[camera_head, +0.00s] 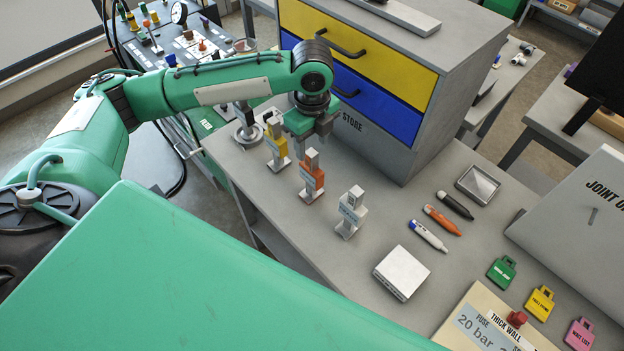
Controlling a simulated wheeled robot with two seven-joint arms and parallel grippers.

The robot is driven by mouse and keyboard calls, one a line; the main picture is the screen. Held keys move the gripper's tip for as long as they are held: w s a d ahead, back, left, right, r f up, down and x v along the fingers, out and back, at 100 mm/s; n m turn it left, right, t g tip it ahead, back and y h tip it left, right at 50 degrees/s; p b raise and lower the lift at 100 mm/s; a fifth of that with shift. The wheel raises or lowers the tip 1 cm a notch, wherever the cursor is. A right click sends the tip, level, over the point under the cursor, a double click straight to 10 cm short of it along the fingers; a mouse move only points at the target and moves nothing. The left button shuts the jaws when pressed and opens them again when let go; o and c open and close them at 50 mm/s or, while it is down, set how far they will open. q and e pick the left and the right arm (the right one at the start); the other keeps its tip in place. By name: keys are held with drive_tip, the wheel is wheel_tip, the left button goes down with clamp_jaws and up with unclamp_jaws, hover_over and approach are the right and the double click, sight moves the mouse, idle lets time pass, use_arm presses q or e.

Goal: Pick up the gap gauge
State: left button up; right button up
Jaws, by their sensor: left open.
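Three upright labelled tools stand in a row on the grey bench: a yellow one (276,146), an orange one (311,178) and a light grey one (350,212). Their labels are too small to read for certain, so I cannot tell which one is the gap gauge. My right gripper is out of view.
A cabinet (440,125) with yellow and blue drawers stands close behind the gripper. A white block (401,272), several markers (441,220), a small metal tray (478,185) and coloured tags (502,270) lie to the right.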

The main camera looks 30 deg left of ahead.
sight(311, 163)
use_arm(q)
wheel_tip(311, 163, down, 3)
drive_tip(key=shift+r, duration=0.1)
wheel_tip(311, 163, down, 5)
drive_tip(key=p, duration=0.2)
drive_tip(key=shift+w+a+p, duration=0.1)
drive_tip(key=shift+a+p, duration=0.05)
drive_tip(key=shift+p, duration=0.2)
drive_tip(key=shift+f, duration=0.2)
clamp_jaws()
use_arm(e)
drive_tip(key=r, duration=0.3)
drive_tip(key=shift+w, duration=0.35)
